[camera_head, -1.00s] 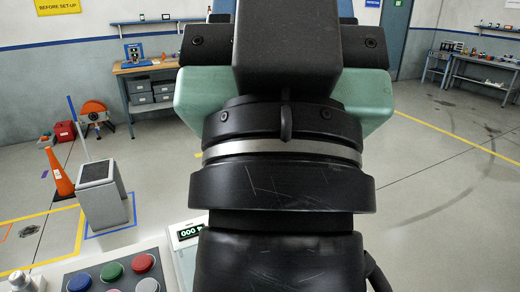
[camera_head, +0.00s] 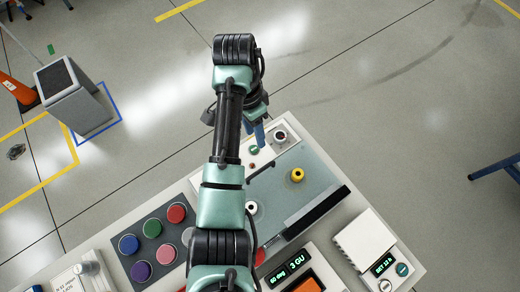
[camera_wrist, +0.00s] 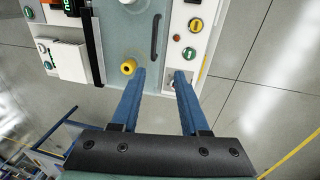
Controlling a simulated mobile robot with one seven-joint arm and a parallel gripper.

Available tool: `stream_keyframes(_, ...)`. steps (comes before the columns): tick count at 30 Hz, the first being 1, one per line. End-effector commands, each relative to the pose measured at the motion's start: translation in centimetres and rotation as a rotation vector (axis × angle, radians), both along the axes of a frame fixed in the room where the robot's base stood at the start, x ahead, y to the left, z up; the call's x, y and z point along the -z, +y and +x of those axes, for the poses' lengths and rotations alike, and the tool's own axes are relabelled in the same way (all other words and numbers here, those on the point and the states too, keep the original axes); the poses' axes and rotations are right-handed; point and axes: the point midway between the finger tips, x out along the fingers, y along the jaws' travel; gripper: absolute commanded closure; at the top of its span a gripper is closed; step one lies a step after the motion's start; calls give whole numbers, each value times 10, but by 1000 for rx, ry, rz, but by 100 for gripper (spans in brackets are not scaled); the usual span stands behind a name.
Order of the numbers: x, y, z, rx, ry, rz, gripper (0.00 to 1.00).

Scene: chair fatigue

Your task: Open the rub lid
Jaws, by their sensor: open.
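The lid (camera_head: 322,168) is a see-through grey-green panel on the white bench; it also shows in the wrist view (camera_wrist: 124,20). A dark bar handle (camera_head: 262,171) runs along its left side. In the wrist view the handle (camera_wrist: 155,37) lies beyond the fingertips, in line with the gap between them. My gripper (camera_wrist: 160,73) is open, its two blue fingers apart with nothing between them. In the head view my gripper (camera_head: 259,135) is by the bench's far edge, partly hidden by my arm. A yellow knob-like piece (camera_head: 297,175) shows at the lid, near the left fingertip in the wrist view.
A white block with a dark round opening (camera_head: 281,137) sits at the far corner. Coloured buttons (camera_head: 152,229), a display (camera_head: 297,262) and a black strip (camera_head: 318,212) fill the bench.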

Motion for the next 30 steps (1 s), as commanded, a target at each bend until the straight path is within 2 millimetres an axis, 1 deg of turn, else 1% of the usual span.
stream_keyframes(1, 1, 1, -6, 10, 28, -1, 55)
stream_keyframes(5, 15, 0, -11, 18, 48, -3, 55)
stream_keyframes(23, 108, -11, -26, 16, 41, -2, 55)
stream_keyframes(30, 125, -13, -29, 13, 42, -1, 55)
